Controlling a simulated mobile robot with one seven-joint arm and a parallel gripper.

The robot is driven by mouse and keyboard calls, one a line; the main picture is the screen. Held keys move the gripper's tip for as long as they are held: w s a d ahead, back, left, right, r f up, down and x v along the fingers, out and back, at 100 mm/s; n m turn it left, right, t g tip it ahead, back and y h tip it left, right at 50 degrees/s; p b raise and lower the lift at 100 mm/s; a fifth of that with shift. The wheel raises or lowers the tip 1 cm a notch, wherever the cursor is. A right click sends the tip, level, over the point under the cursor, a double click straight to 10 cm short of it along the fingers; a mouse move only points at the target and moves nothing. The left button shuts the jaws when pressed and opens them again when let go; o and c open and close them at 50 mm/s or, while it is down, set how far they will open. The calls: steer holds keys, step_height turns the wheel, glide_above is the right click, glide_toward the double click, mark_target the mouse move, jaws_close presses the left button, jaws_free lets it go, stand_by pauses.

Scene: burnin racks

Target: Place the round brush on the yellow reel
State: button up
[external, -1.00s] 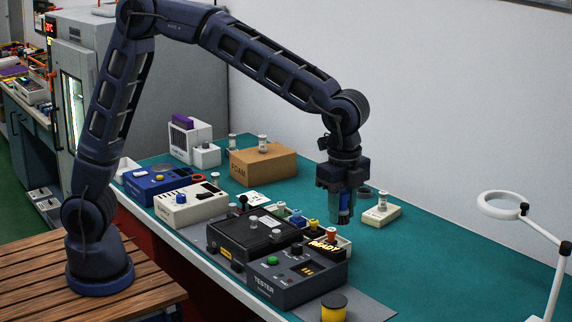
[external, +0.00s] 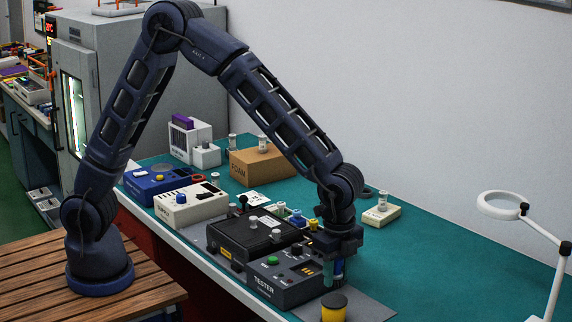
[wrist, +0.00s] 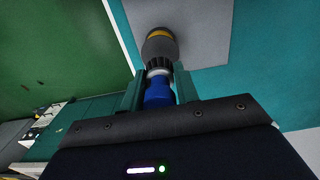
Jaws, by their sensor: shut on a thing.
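The round brush has a blue body (wrist: 158,92), a pale metal collar and a dark end in the wrist view. My gripper (external: 333,274) is shut on it, with the green fingers on either side of the body. The brush's blue part also shows between the fingers in the external view (external: 339,267). The yellow reel (external: 333,314), with a dark top, stands at the front of the bench, just below and in front of my gripper. In the wrist view, the reel (wrist: 158,34) is straight beyond the brush's dark end. I cannot tell whether they touch.
The grey tester (external: 285,285) stands close to the left of my gripper, with a black box (external: 240,238) behind it. The reel is on a grey mat (external: 372,308). A white ring lamp (external: 500,205) stands at the right. The green bench between is clear.

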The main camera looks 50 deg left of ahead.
mark_target(336, 287)
steer(key=shift+f, duration=2.1)
steer(key=shift+f, duration=0.1)
steer(key=o, duration=1)
steer(key=shift+c, duration=0.2)
